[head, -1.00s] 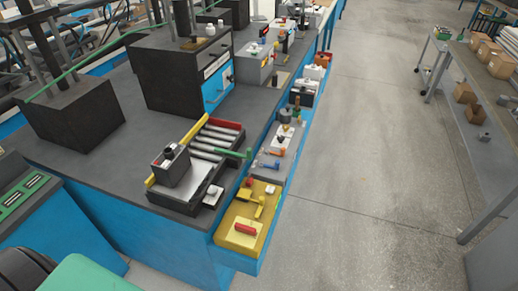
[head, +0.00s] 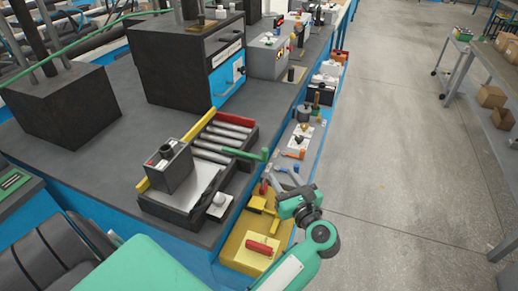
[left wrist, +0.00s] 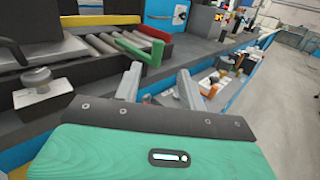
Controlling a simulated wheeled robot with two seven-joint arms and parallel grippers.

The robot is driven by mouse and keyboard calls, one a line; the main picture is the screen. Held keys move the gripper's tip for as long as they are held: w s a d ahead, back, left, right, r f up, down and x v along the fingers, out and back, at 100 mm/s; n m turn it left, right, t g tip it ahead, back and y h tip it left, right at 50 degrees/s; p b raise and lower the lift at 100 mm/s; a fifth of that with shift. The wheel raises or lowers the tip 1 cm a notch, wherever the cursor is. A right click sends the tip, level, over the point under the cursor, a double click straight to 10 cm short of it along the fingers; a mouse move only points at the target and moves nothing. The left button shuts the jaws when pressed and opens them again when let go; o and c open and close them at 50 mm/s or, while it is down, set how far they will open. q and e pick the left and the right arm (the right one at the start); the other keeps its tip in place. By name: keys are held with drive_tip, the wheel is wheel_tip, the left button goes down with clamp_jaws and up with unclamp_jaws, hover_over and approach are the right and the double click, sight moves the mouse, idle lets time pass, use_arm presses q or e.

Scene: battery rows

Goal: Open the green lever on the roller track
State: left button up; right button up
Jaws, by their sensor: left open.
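The green lever (head: 245,154) sticks out to the right from the side of the roller track (head: 221,140), over the bench edge. In the left wrist view the lever (left wrist: 139,49) runs from the rollers to an upright green end block. My left gripper (head: 281,178) is open and empty, just right of and nearer than the lever, above the side shelf. In the left wrist view the fingers (left wrist: 159,86) are apart, with the lever ahead and slightly left of them, not touching. My right gripper is not in view.
A dark box (head: 169,167) sits at the track's near end. A yellow tray (head: 235,247) with a red handle lies below my arm. More fittings line the shelf behind.

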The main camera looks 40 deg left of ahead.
sight(266, 154)
use_arm(q)
drive_tip(key=p+x, duration=0.3)
drive_tip(key=x, duration=0.9)
drive_tip(key=shift+a+r+p, duration=0.1)
drive_tip(key=shift+a+p, duration=0.2)
drive_tip(key=shift+w+a+n, duration=0.3)
drive_tip(key=shift+w+a, duration=0.05)
drive_tip(key=shift+a, duration=0.2)
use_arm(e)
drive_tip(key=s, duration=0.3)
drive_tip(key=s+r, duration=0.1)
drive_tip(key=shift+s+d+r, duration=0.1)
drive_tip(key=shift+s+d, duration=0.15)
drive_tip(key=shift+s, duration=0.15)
use_arm(q)
clamp_jaws()
